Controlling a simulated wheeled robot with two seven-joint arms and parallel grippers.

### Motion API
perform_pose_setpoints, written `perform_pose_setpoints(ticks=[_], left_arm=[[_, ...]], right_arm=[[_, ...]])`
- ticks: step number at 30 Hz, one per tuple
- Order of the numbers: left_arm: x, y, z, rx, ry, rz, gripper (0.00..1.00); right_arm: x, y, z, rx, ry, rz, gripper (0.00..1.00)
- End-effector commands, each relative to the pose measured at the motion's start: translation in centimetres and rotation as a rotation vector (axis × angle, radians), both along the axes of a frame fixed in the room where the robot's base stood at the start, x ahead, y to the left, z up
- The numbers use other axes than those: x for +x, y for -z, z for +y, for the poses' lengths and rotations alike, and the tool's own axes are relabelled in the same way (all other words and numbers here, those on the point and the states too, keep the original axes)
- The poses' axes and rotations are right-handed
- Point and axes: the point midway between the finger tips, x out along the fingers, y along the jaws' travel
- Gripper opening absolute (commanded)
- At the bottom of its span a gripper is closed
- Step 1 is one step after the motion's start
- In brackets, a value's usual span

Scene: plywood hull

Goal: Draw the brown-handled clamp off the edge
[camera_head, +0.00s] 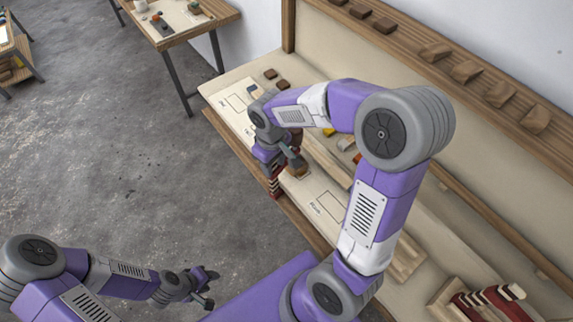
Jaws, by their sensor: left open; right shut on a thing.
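My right gripper (288,160) is over the near side of the workbench. It is shut on what looks like the brown-handled clamp; a brown piece (300,172) shows at its fingers, and the rest is mostly hidden by the gripper. A dark red piece with pale stripes (274,187) shows just below the gripper at the bench's front edge; I cannot tell whether it touches the clamp. My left gripper (208,287) is open and empty, low over the floor, away from the bench.
The workbench (222,93) carries outlined, labelled areas and small brown blocks (277,78). A wooden shelf (440,55) with several blocks runs along its back. A red striped object (485,303) stands at the lower right. Another table (185,38) is at the back.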

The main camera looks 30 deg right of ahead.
Motion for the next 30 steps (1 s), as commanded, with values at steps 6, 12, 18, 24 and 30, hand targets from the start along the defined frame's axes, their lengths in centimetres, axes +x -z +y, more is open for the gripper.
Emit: perform_pose_setpoints(ticks=[6,12,18,24,30], left_arm=[[0.0,0.1,0.0,0.000,0.000,0.000,0.43],[0.0,0.1,0.0,0.000,0.000,0.000,0.43],[0.0,0.2,0.0,0.000,0.000,0.000,0.43],[0.0,0.2,0.0,0.000,0.000,0.000,0.43],[0.0,0.3,0.0,0.000,0.000,0.000,0.43]], right_arm=[[0.0,0.0,0.9,0.000,-0.002,-0.001,0.00],[-0.1,-0.1,1.7,-0.001,-0.002,-0.001,0.00],[-0.1,-0.1,2.4,-0.001,-0.002,-0.001,0.00],[-0.2,-0.1,3.2,0.000,-0.002,-0.002,0.00],[-0.2,-0.1,3.9,0.000,-0.001,-0.002,0.00]])
